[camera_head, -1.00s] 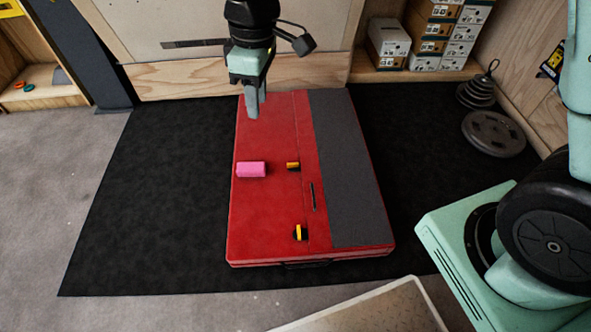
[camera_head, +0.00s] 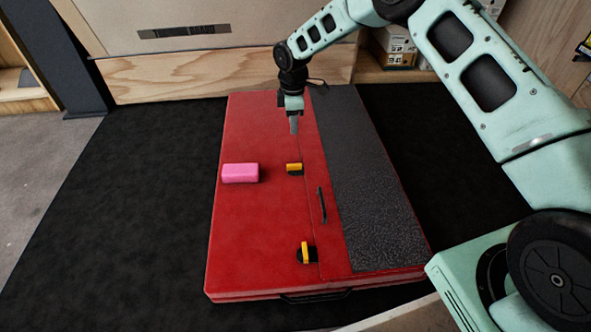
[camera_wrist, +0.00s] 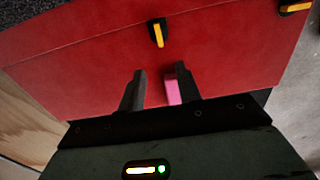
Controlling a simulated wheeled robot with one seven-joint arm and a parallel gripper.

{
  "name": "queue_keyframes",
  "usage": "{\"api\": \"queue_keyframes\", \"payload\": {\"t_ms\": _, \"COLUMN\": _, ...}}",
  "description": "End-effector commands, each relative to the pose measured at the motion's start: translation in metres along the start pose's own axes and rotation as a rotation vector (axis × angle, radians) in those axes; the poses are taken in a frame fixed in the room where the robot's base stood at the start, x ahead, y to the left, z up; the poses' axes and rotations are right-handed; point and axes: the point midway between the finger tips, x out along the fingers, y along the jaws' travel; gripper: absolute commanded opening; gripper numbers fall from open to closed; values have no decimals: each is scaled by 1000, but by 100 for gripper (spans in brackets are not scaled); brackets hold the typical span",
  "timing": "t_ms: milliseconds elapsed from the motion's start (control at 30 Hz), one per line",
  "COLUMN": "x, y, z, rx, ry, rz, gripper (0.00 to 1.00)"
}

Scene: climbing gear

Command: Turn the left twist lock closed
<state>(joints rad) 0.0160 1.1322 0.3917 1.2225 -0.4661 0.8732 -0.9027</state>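Two yellow-and-black twist locks lie along the seam of a red case (camera_head: 250,230). In the wrist view, the left lock (camera_wrist: 157,33) is near the top centre, its yellow bar almost upright in the picture. In the head view, this is the farther lock (camera_head: 294,169), its bar lying across the picture. The other lock (camera_head: 306,252) is at the near end and shows at the top right of the wrist view (camera_wrist: 295,7). My gripper (camera_head: 294,130) hangs above the case, beyond the farther lock and apart from it. Its fingers (camera_wrist: 153,88) are spread and empty.
A pink block (camera_head: 240,173) lies on the case left of the farther lock; a finger partly hides it in the wrist view. A black handle (camera_head: 321,205) stands right of the seam. A grey panel (camera_head: 360,190) covers the right side. Black mat (camera_head: 120,220) surrounds the case.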

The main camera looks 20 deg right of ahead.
Motion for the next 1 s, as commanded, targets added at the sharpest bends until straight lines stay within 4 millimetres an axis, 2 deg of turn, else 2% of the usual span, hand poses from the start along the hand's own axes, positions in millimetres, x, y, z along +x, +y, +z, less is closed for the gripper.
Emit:
{"api": "queue_keyframes", "payload": {"t_ms": 233, "x": 28, "y": 2, "z": 2, "rx": -3, "ry": -2, "rz": -2, "gripper": 34}}
{"api": "queue_keyframes", "payload": {"t_ms": 800, "x": 145, "y": 2, "z": 2, "rx": -1, "ry": -1, "rz": 0, "gripper": 34}}
{"api": "queue_keyframes", "payload": {"t_ms": 1000, "x": 170, "y": 2, "z": 2, "rx": -1, "ry": -1, "rz": 0, "gripper": 34}}
